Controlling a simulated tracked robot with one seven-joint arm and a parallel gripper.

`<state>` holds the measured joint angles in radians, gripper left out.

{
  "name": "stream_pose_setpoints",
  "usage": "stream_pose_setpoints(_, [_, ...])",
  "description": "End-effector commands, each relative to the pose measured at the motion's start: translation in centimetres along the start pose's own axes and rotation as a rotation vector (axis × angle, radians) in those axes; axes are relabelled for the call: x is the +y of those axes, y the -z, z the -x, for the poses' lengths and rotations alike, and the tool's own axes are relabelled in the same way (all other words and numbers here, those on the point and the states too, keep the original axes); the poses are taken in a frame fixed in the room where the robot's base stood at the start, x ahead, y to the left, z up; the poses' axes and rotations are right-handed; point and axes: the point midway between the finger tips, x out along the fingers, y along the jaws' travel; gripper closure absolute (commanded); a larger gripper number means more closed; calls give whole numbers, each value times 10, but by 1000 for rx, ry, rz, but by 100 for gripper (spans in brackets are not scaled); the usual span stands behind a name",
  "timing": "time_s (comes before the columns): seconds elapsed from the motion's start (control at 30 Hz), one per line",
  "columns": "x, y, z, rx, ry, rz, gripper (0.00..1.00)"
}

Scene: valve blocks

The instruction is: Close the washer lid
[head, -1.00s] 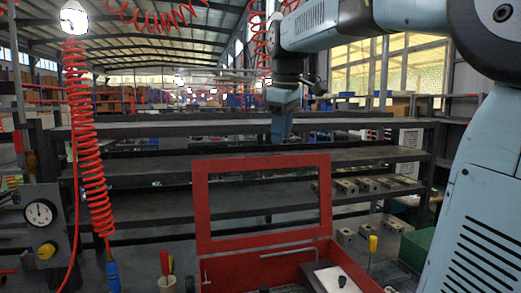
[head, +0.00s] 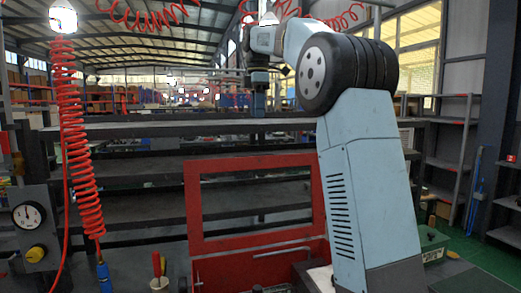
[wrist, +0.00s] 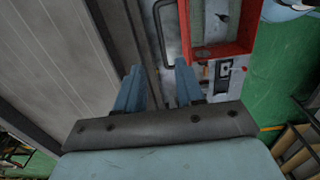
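The red washer lid (head: 194,212), a frame around a wide opening, stands raised at the back of the red washer (head: 222,272). My arm hides the washer's right part. My gripper (head: 258,108) is beyond and above the lid, in front of the back shelving, pointing down and apart from the lid. In the wrist view, my gripper (wrist: 158,85) has its two blue fingers spread with nothing between them. Part of a red frame (wrist: 243,30) and a dark bar handle (wrist: 160,30) show at the top there.
Dark shelving (head: 130,206) runs behind the washer. A gauge panel (head: 36,232) and a red coiled hose (head: 75,150) stand at left. A cup with tools (head: 159,282) is left of the washer. Green floor (head: 480,262) is open at right.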

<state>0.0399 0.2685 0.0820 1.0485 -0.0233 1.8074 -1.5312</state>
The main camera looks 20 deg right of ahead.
Motion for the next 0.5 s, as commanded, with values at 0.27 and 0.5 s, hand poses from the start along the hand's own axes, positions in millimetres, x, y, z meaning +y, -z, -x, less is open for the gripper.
stream_pose_setpoints(0.27, [-2,0,-43,0,4,-2,63])
stream_pose_setpoints(0.5, [-1,0,-85,0,3,-2,63])
